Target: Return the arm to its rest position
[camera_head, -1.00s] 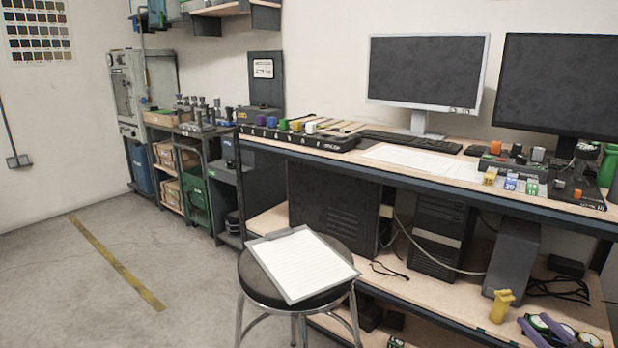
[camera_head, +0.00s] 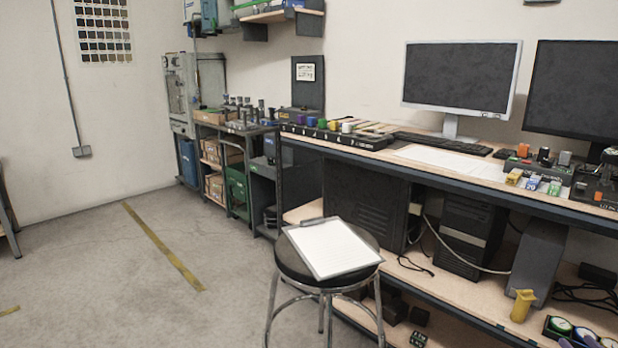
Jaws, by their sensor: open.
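Neither my arm nor my gripper shows in the head view, so its pose and what it may hold cannot be seen. The view faces a long workbench (camera_head: 430,170) with two dark monitors, one of them silver-framed (camera_head: 462,78). A black control strip (camera_head: 335,137) with several coloured knobs lies along its left part. At the right end are small control boxes with an orange button (camera_head: 522,150).
A round stool (camera_head: 283,262) with a clipboard (camera_head: 332,248) on it stands before the bench. Shelving with a green crate (camera_head: 237,192) lines the back wall. Open concrete floor (camera_head: 90,270) with a yellow line (camera_head: 163,247) lies at left.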

